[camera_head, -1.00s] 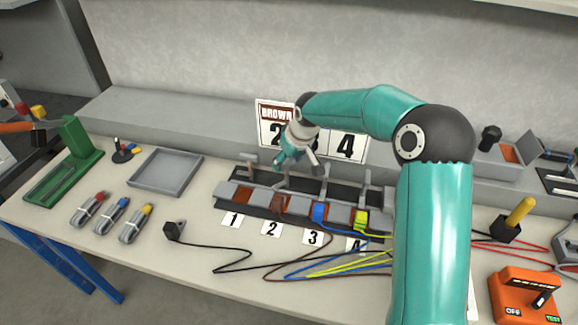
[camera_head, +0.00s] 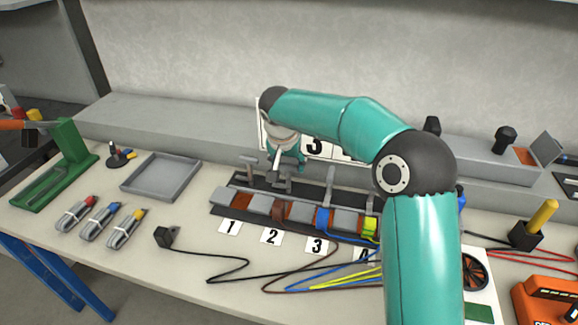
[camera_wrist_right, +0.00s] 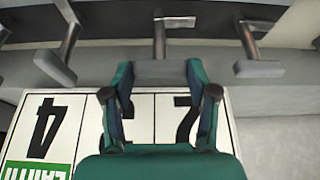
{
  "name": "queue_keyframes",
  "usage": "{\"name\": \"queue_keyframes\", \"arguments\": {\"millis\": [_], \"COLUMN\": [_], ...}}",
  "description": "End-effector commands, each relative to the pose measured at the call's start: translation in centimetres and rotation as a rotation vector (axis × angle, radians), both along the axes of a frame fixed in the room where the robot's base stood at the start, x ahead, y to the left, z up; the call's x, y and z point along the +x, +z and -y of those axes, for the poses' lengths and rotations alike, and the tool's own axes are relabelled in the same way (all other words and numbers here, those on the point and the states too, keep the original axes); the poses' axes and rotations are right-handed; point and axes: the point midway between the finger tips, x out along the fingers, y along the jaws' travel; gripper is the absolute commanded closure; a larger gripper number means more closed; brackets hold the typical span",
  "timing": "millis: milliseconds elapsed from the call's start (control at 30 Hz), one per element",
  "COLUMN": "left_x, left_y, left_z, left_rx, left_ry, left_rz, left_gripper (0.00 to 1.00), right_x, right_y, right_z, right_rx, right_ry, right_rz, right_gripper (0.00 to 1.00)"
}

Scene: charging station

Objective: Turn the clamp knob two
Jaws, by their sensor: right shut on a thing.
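The clamp block (camera_head: 346,219) lies on the bench with grey clamps above number cards. My right gripper (camera_head: 283,178) reaches down from behind onto the second clamp from the left. In the right wrist view the grey bar of clamp knob two (camera_wrist_right: 160,71) sits between the two fingertips (camera_wrist_right: 160,78), which are shut on it. Clamp knob one (camera_head: 249,166) stands to the left, and clamp knob three (camera_head: 330,177) to the right. The fourth clamp is hidden by my right arm. My left gripper is not in view.
Card 1 (camera_head: 230,228), card 2 (camera_head: 271,236) and card 3 (camera_head: 316,246) lie in front of the block. Coloured wires (camera_head: 335,279) run across the bench. A grey tray (camera_head: 193,186) stands left. A wall sign (camera_head: 315,147) is close behind my gripper.

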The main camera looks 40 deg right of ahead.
Motion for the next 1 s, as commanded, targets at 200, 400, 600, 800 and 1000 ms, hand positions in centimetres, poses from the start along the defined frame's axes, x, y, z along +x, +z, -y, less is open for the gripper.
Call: {"name": "queue_keyframes", "arguments": {"millis": [200,400,600,800,1000], "left_x": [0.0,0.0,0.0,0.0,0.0], "left_y": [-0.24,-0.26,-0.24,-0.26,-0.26], "left_z": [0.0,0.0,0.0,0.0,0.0], "left_rx": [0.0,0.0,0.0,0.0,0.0], "left_ry": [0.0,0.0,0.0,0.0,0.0], "left_rz": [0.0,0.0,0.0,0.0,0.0], "left_gripper": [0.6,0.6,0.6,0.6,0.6], "right_x": [0.25,0.24,0.24,0.19,0.11], "right_y": [0.22,0.26,0.26,0.21,0.13], "right_z": [-0.05,-0.05,-0.05,-0.05,-0.03], "right_rx": [0.001,0.001,0.002,0.001,0.002], "right_ry": [-0.053,-0.064,-0.063,-0.063,-0.063], "right_rz": [0.01,0.01,0.011,0.009,0.005], "right_gripper": [0.77,0.77,0.77,0.31,0.31]}}
